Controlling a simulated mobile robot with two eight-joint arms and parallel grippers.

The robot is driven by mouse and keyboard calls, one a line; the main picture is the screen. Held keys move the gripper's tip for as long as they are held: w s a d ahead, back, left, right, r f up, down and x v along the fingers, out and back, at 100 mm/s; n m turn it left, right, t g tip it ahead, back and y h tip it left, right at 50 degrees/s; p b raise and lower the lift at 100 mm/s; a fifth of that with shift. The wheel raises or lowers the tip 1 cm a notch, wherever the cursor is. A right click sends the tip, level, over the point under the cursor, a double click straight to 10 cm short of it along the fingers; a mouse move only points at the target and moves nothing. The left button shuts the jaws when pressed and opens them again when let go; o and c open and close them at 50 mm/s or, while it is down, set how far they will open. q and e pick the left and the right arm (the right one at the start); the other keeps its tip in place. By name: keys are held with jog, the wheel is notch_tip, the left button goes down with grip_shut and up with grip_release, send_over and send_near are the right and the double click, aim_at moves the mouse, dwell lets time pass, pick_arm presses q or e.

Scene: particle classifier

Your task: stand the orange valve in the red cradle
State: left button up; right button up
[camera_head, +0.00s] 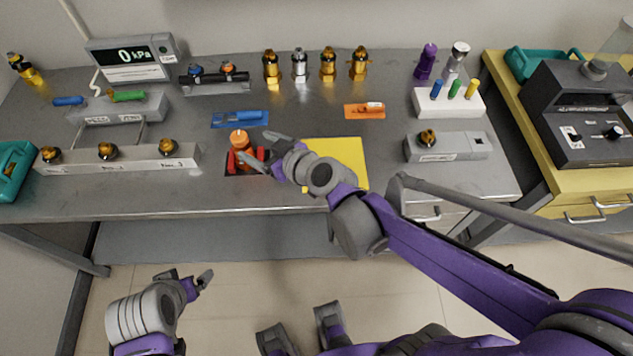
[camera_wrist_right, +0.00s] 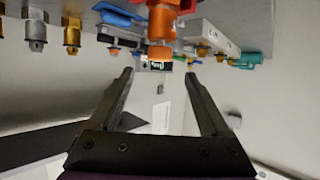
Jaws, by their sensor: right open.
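The orange valve (camera_head: 239,138) stands upright at the red cradle (camera_head: 232,164) on the left part of the bench. Its lower end is between the red parts; I cannot tell how fully it is seated. My right gripper (camera_head: 254,145) is open, its fingertips close to the valve's right side. In the right wrist view the orange valve (camera_wrist_right: 161,25) and part of the red cradle (camera_wrist_right: 187,5) show beyond the open, empty fingers (camera_wrist_right: 160,82). My left gripper (camera_head: 190,281) is low in front of the bench, away from the valve; its jaws are unclear.
A yellow mat (camera_head: 345,155) lies right of the cradle. A blue tray (camera_head: 238,118) lies behind it, and a grey numbered rack (camera_head: 130,160) with several brass-coloured valves stands left. An orange tray (camera_head: 365,111) lies farther right. The bench middle behind is mostly clear.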

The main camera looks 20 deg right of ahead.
jog(key=s+d+f+m+g+h, duration=0.35)
jog(key=s+d, duration=0.25)
jog(key=s, duration=0.4)
jog(key=s+d+f+m+g+h, duration=0.25)
jog(key=s+d+f+g, duration=0.35)
jog(key=s, duration=0.5)
notch_tip(320, 180, up, 6)
jog(key=w+t+p, duration=0.1)
jog(key=t+p, duration=0.1)
jog(key=p, duration=0.2)
jog(key=shift+w+d+n+t, duration=0.15)
jog(key=shift+d+n+t, duration=0.15)
jog(key=shift+t, duration=0.05)
